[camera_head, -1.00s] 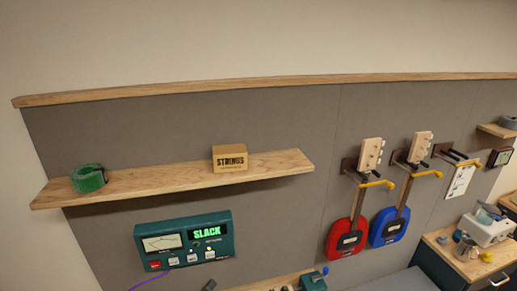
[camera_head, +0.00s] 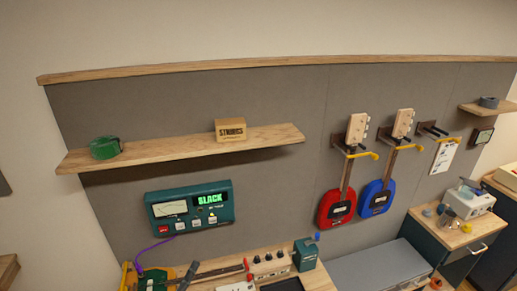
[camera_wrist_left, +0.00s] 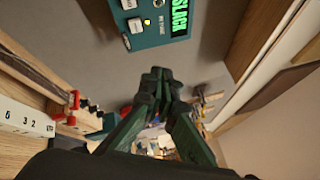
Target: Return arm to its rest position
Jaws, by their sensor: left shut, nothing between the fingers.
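My left gripper (camera_head: 187,275) shows as a dark tip at the bottom left of the head view, below the teal tuner box (camera_head: 190,208). In the left wrist view its two dark green fingers (camera_wrist_left: 160,78) come together at the tips, shut and empty. The tuner box's lit word "SLACK" shows at the top of that view (camera_wrist_left: 180,18), apart from the fingers. Most of the left arm is out of the head view. My right gripper is in neither view.
A wooden shelf (camera_head: 175,150) holds a green roll (camera_head: 105,147) and a "STRINGS" box (camera_head: 230,129). A red guitar (camera_head: 337,208) and a blue guitar (camera_head: 376,198) hang on wall hooks. A bench (camera_head: 215,265) with a green device (camera_head: 306,254) lies below.

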